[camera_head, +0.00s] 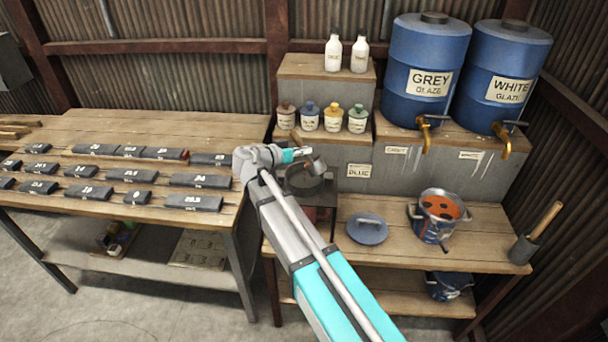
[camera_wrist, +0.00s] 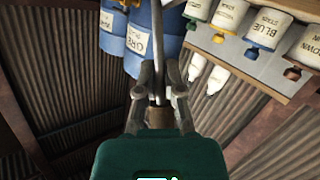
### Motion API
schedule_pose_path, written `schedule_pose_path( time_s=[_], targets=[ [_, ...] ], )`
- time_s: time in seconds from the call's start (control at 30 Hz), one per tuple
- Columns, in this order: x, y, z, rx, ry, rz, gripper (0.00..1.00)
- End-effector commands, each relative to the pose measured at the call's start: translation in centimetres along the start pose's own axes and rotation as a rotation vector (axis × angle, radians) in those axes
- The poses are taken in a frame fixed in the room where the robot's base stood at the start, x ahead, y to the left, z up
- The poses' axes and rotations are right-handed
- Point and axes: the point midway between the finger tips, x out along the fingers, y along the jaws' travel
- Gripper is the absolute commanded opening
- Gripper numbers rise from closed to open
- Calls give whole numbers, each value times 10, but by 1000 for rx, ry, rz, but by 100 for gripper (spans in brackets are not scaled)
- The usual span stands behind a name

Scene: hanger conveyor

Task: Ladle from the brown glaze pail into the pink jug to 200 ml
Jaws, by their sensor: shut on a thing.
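My gripper (camera_head: 299,153) is in front of the stepped shelf, above a dark pot (camera_head: 303,183) on the bench. In the wrist view my gripper (camera_wrist: 157,98) is shut on a ladle's brown handle (camera_wrist: 157,116), and a thin metal rod (camera_wrist: 157,50) runs upward from it. In the head view the ladle's small metal bowl (camera_head: 315,166) shows just right of the gripper, over the pot; its contents cannot be told. I cannot make out a pink jug or a pail marked brown glaze.
A blue pail (camera_head: 432,232) with orange-red contents stands right, beside a blue lid (camera_head: 367,228). Grey (camera_head: 428,70) and white (camera_head: 508,75) glaze barrels, several stain jars (camera_head: 333,118) and two white bottles (camera_head: 333,53) stand behind. A holder (camera_head: 523,249) with a wooden-handled tool stands far right.

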Motion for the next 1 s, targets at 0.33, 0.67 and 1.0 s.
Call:
schedule_pose_path(
  time_s=[0.33, 0.67, 1.0],
  targets=[
    [-2, -4, -1, -44, 13, 14, 0],
    [-2, -4, -1, -46, 13, 14, 0],
    [-2, -5, -1, -50, 14, 15, 0]
  ],
)
